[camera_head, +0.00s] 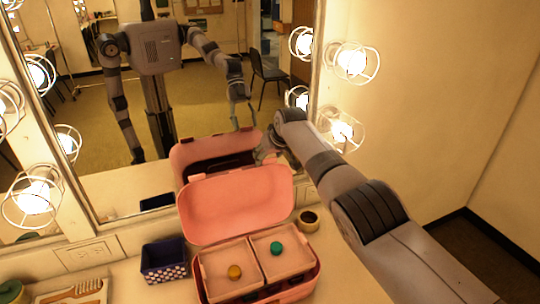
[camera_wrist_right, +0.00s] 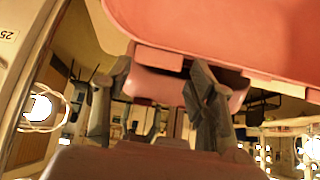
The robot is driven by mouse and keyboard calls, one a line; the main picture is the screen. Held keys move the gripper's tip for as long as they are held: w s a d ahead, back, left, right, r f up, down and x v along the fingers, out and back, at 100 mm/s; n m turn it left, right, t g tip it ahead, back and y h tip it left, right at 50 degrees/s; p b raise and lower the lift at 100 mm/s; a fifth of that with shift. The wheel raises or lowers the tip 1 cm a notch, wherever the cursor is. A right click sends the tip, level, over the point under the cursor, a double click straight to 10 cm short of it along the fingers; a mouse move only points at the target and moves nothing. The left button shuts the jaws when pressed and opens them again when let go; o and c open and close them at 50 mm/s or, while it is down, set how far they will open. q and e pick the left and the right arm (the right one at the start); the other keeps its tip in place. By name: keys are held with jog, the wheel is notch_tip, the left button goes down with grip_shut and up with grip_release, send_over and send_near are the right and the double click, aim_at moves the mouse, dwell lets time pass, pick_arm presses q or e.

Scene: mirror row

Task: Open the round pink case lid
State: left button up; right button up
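The pink case (camera_head: 205,288) stands on the counter with its rounded lid (camera_head: 238,206) raised and tilted back towards the mirror. My right gripper (camera_head: 268,150) is at the lid's upper right edge, between lid and mirror, partly hidden. In the right wrist view its fingers (camera_wrist_right: 155,95) are apart with nothing held between them; the pink lid (camera_wrist_right: 235,35) fills the top. Contact with the lid is unclear. My left gripper is not directly in view.
The mirror (camera_head: 215,90) stands close behind the case and reflects me and the case. A blue patterned box (camera_head: 164,262) is left of the case, a small dark round pot (camera_head: 308,220) right of it. Lit caged bulbs flank the mirror. A brush (camera_head: 80,292) lies front left.

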jog(key=shift+o, duration=0.8)
jog(key=shift+w+f, duration=0.1)
pick_arm(q)
jog(key=shift+w+a, duration=0.25)
jog(key=shift+w, duration=0.15)
pick_arm(e)
jog(key=shift+d, duration=0.15)
pick_arm(q)
jog(key=shift+s+d, duration=0.1)
jog(key=shift+d, duration=0.05)
pick_arm(e)
jog(key=v, duration=1.2)
